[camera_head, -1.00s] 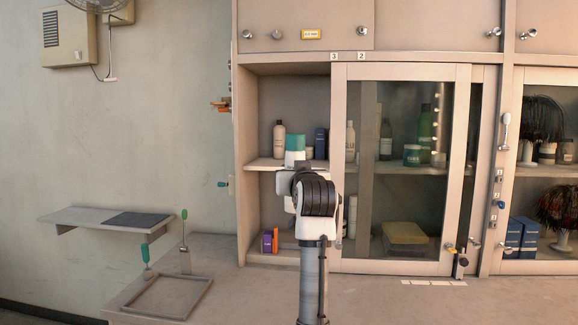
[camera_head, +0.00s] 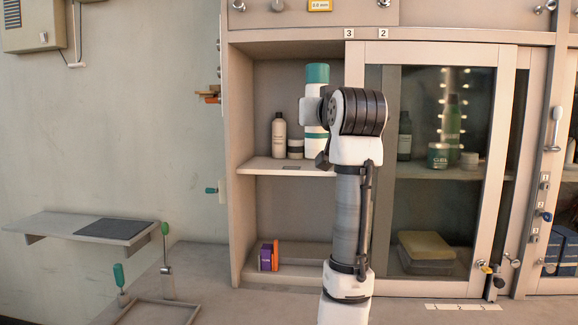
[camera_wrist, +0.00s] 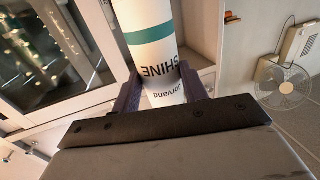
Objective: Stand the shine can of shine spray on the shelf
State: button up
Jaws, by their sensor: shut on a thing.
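The shine can (camera_head: 317,75), white with a teal cap and teal band, is upright in the open left bay of the cabinet. My arm partly covers it. In the wrist view the can (camera_wrist: 158,62) shows the word SHINE and sits between both dark fingers of my gripper (camera_wrist: 160,88), which is shut on it. The shelf (camera_head: 258,165) is the pale middle board of that bay, with a small dark patch (camera_head: 291,167) near its front edge. The can's base is hidden, so I cannot tell whether it touches the shelf.
A pale bottle (camera_head: 279,137) and a grey jar (camera_head: 295,149) stand on the shelf left of the can. A sliding glass door (camera_head: 437,110) closes the bay to the right. Purple and orange boxes (camera_head: 267,257) stand on the bottom level. The shelf's left front is clear.

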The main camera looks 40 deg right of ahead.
aim_at(291, 168)
jog(key=i+l, duration=1)
jog(key=l, duration=0.15)
